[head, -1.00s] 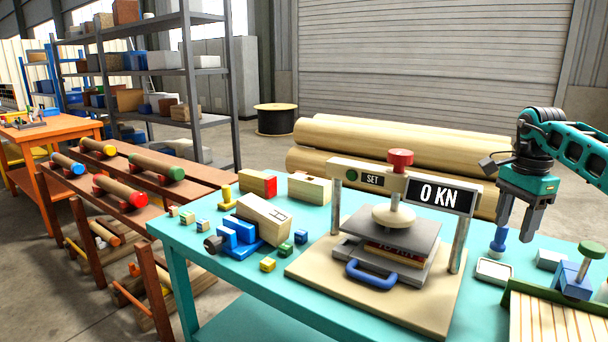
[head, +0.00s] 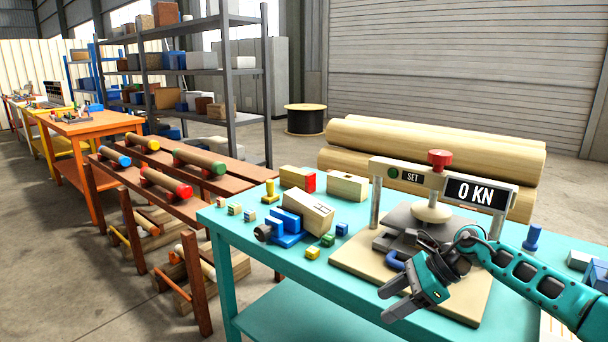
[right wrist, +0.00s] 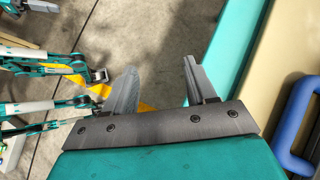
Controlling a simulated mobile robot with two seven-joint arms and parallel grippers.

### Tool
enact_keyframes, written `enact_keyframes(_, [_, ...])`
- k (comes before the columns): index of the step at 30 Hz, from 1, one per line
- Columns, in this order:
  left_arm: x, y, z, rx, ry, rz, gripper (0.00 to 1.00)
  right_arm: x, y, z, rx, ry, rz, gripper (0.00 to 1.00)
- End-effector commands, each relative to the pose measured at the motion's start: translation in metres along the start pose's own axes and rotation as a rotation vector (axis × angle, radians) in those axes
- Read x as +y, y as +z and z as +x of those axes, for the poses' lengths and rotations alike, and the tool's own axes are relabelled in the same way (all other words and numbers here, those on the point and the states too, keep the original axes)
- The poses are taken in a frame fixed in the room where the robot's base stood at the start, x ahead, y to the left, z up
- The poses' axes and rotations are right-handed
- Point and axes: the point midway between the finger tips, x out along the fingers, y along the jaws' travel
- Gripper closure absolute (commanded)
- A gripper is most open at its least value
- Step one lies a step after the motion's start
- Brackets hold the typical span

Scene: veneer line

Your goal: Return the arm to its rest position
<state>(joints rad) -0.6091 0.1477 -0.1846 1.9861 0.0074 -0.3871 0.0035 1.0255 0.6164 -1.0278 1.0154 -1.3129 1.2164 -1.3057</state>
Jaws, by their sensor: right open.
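My right gripper (head: 388,302) hangs low in front of the press, over the front edge of the teal table, with its fingers pointing left. In the right wrist view its two grey fingers (right wrist: 157,95) are spread apart with nothing between them, only floor behind. My left gripper does not show in the head view. Teal and white links of my own body show at the left of the right wrist view.
The press (head: 487,193) reads 0 KN. Beside it on the teal table (head: 255,238) are a blue clamp (head: 287,232), wooden blocks (head: 347,186) and several small cubes. A rack with rollers (head: 166,184) stands at left. The floor before the table is clear.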

Motion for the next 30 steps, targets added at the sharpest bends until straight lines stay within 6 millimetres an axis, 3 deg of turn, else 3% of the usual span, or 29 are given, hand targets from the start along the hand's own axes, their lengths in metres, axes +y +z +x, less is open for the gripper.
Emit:
enact_keyframes(1, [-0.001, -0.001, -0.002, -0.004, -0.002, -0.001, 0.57, 0.018, 0.017, 0.029, -0.115, 0.017, 0.087, 0.44])
enact_keyframes(3, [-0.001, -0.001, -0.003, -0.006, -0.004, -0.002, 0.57, 0.037, 0.040, 0.057, -0.270, 0.028, 0.228, 0.44])
enact_keyframes(6, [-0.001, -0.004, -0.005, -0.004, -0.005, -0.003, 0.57, 0.061, 0.070, 0.083, -0.484, 0.053, 0.465, 0.44])
enact_keyframes(9, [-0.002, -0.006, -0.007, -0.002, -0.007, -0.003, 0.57, 0.080, 0.091, 0.096, -0.685, 0.090, 0.739, 0.44])
enact_keyframes(13, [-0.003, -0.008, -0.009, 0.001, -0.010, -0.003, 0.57, 0.096, 0.100, 0.099, -0.922, 0.144, 1.136, 0.44])
enact_keyframes(17, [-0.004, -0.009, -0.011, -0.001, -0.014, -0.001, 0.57, 0.109, 0.086, 0.094, -1.132, 0.201, 1.568, 0.44])
enact_keyframes(20, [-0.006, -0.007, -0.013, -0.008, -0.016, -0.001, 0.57, 0.121, 0.060, 0.090, -1.279, 0.243, 1.915, 0.44])
enact_keyframes(26, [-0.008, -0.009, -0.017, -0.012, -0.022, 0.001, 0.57, 0.166, -0.016, 0.083, -1.542, 0.301, 2.618, 0.44])
enact_keyframes(27, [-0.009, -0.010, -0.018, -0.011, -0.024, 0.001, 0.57, 0.179, -0.032, 0.083, 1.539, -0.298, -2.665, 0.44])
enact_keyframes(30, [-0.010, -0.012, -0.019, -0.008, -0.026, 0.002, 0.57, 0.212, -0.066, 0.080, 1.355, -0.250, -2.430, 0.44])
